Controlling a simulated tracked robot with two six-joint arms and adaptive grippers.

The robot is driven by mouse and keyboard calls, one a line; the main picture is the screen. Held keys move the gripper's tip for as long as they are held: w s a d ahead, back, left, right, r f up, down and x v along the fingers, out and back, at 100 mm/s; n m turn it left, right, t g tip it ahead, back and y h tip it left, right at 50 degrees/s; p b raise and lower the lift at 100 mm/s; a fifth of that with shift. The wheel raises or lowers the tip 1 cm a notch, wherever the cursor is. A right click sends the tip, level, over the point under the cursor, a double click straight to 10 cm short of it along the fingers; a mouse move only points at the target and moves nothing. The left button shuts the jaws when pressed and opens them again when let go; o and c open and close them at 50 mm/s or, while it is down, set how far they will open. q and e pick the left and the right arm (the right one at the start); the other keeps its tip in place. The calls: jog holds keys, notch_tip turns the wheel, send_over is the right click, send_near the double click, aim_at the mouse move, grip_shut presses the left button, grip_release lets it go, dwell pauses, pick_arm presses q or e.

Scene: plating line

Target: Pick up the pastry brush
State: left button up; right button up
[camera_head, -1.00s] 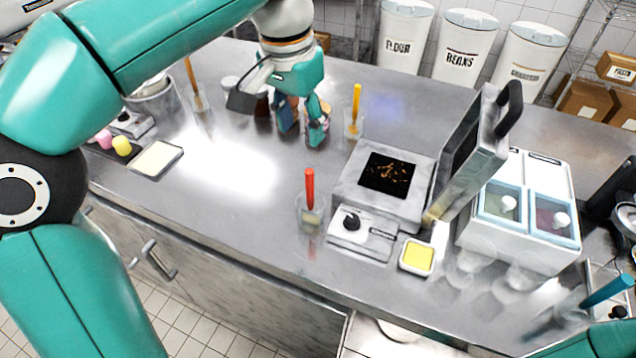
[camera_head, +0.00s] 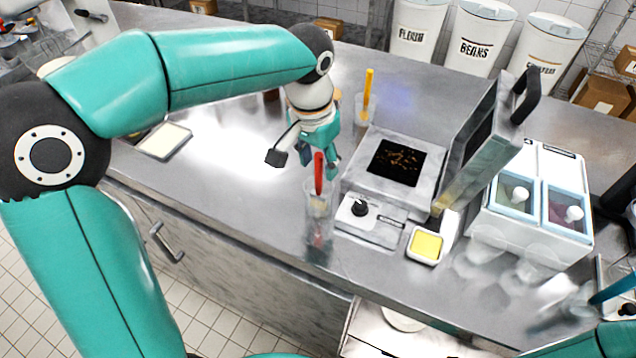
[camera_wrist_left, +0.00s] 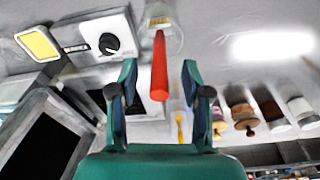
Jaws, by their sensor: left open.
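A pastry brush with a red handle (camera_head: 319,172) stands handle up in a clear cup (camera_head: 318,205) on the steel counter, left of the grill press. In the left wrist view its red handle (camera_wrist_left: 159,72) points toward me between the fingers, with pale bristles (camera_wrist_left: 159,20) in the cup beyond. My left gripper (camera_head: 319,160) is open, its fingers on either side of the handle top. No contact with the handle shows.
The grill press (camera_head: 386,192) with its raised lid (camera_head: 480,140) stands right of the cup, beside a dish of yellow stuff (camera_head: 426,245). A yellow-handled tool (camera_head: 369,88) stands in another cup behind. A pale tray (camera_head: 164,140) lies left. Counter left of the cup is clear.

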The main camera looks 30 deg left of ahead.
aim_at(320, 171)
pick_arm(q)
jog(key=shift+w+f, duration=0.2)
jog(key=shift+f, duration=1.3)
grip_shut()
jog(key=shift+r, duration=0.15)
